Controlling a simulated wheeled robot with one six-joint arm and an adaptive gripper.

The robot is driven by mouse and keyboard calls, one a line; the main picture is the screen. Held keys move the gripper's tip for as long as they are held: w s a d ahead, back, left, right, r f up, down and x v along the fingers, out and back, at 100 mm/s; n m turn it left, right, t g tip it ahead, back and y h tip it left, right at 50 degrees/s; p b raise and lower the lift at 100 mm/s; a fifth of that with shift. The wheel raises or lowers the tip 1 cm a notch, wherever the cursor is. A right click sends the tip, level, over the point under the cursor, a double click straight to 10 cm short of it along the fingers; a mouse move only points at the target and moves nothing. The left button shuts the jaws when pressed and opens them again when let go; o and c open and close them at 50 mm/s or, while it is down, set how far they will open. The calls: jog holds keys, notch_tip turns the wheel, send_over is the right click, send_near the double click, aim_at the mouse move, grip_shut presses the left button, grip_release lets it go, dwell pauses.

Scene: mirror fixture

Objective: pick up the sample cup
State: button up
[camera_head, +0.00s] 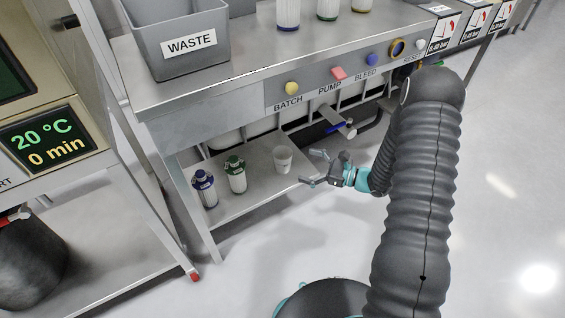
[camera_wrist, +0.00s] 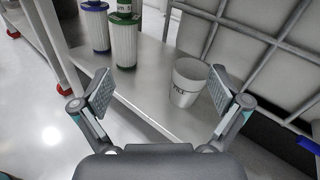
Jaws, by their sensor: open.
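The sample cup (camera_head: 283,159) is a small pale grey tapered cup standing upright on the lower shelf of the metal bench. In the wrist view the cup (camera_wrist: 187,83) shows dark lettering on its side and stands ahead, nearer the right finger. My gripper (camera_head: 316,167) is to the right of the cup, at the shelf's front edge, with its fingers spread. In the wrist view my gripper (camera_wrist: 163,92) is open and empty, and the cup appears beyond the fingertips, not touching them as far as I can tell.
A blue-capped cartridge (camera_head: 205,189) and a green-capped cartridge (camera_head: 236,175) stand left of the cup on the lower shelf (camera_head: 232,205). A wire cage frame (camera_wrist: 260,50) stands behind. A blue-handled valve (camera_head: 338,127) juts out above right. The grey WASTE bin (camera_head: 185,60) sits on the benchtop.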

notch_tip(320, 180, down, 9)
jog(key=w+d+m+t+h, duration=0.1)
jog(key=w+d+m+t, duration=0.15)
jog(key=m+t, duration=0.2)
send_near(276, 155)
jog(key=shift+w+a+r, duration=0.1)
jog(key=shift+a, duration=0.3)
jog(key=shift+w+a+r, duration=0.1)
jog(key=shift+a, duration=0.35)
jog(key=shift+w+x, duration=0.2)
jog(key=shift+x, duration=2.5)
jog(key=shift+d+f, duration=0.15)
jog(key=shift+d, duration=0.05)
jog(key=c, duration=0.9)
